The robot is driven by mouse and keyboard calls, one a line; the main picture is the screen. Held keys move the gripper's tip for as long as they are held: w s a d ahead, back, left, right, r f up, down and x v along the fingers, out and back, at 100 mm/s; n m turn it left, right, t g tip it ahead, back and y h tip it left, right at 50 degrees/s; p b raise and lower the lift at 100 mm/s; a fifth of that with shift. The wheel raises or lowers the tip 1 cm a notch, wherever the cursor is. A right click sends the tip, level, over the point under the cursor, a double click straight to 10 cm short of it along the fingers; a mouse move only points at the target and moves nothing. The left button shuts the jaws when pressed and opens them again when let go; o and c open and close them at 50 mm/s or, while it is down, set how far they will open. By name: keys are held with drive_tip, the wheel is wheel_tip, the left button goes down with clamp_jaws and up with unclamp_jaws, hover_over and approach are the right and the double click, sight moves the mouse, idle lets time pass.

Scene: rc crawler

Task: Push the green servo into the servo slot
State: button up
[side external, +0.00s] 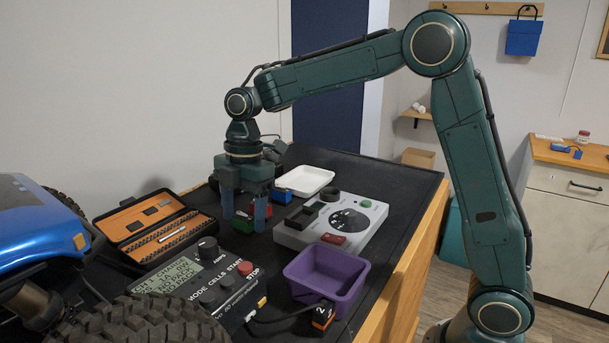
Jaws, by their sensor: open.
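My gripper (244,220) points down over the black mat, left of the grey unit. Its two blue-grey fingers are apart. A small green block with some red, which looks like the green servo (241,224), is low between and behind the fingers, partly hidden by them. I cannot tell whether a finger touches it. The grey unit (359,237) has dark raised blocks at its left end, a round black dial, a green button and a red switch. I cannot make out for sure which opening is the servo slot.
A small blue block (282,197) sits just right of the gripper, near a white tray (304,180). An open tool case (153,228) lies left. A charger (195,281) and purple bin (327,275) stand in front. A blue crawler (38,228) fills the left foreground.

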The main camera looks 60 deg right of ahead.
sight(243, 213)
drive_tip(key=shift+c, duration=0.2)
drive_tip(key=c, duration=1)
drive_tip(key=shift+r, duration=0.1)
drive_tip(key=shift+c, duration=0.2)
wheel_tip(243, 213, up, 10)
idle(0.9)
